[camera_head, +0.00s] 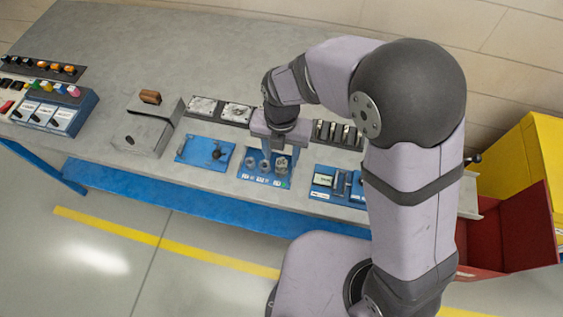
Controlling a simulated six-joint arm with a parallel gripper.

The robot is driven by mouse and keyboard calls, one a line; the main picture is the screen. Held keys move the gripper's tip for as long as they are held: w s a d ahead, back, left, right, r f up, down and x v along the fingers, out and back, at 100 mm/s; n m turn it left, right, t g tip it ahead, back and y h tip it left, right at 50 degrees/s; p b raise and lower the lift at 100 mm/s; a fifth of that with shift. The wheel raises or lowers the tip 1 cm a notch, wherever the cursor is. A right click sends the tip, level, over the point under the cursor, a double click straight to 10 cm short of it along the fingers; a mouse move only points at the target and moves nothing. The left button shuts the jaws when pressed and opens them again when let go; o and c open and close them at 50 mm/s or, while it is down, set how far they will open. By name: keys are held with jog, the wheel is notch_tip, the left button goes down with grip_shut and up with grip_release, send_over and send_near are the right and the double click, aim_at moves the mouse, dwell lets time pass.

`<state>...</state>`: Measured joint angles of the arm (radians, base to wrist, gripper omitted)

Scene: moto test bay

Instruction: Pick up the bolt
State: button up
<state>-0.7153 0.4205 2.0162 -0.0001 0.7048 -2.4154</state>
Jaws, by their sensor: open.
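My gripper (281,158) points down over a blue tray (250,177) near the front edge of the grey bench. It is open. Small grey metal parts stand in the tray around and under the fingertips. One of them may be the bolt, but they are too small to tell, and the fingers hide part of the tray. I cannot tell whether the fingers touch any part. A blue plate (191,153) to the left carries a small dark upright part (217,153), which I cannot identify for sure.
A grey metal box (141,133) and a blue box with coloured knobs (58,110) stand at the left. Grey trays (237,113) lie behind my gripper. Blue devices (336,182) sit to the right. A red bin (505,232) and yellow cabinet (525,150) stand far right. The bench back-left is clear.

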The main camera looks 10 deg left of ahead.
jog(key=shift+f, duration=1.15)
grip_shut()
jog(key=shift+r, duration=0.1)
